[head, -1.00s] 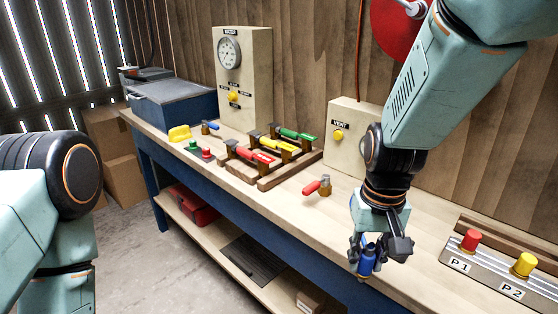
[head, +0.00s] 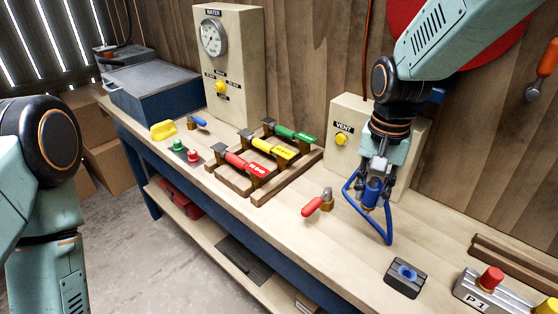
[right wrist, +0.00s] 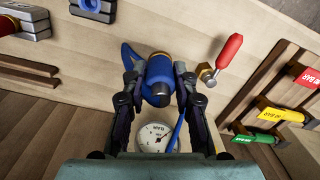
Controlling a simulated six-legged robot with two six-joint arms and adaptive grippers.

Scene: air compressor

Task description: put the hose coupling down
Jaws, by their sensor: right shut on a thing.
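The hose coupling (head: 371,193) is a blue cylinder with a brassy end, joined to a blue hose (head: 388,226) that loops beside it. My right gripper (head: 374,185) is shut on it, in front of the vent box. The right wrist view shows the coupling (right wrist: 159,78) between both fingers (right wrist: 160,88). I cannot tell from the head view how far it is above the bench. A dark block with a blue ring (head: 406,276) sits on the bench nearer the front, apart from the gripper. My left gripper is out of view; only the left arm shows.
A red-handled brass valve (head: 318,203) stands left of the gripper. The vent box (head: 352,155) is behind it. A rack of red, yellow and green levers (head: 262,160) is further left. The P1 button panel (head: 480,292) is at front right. Bare bench lies around the block.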

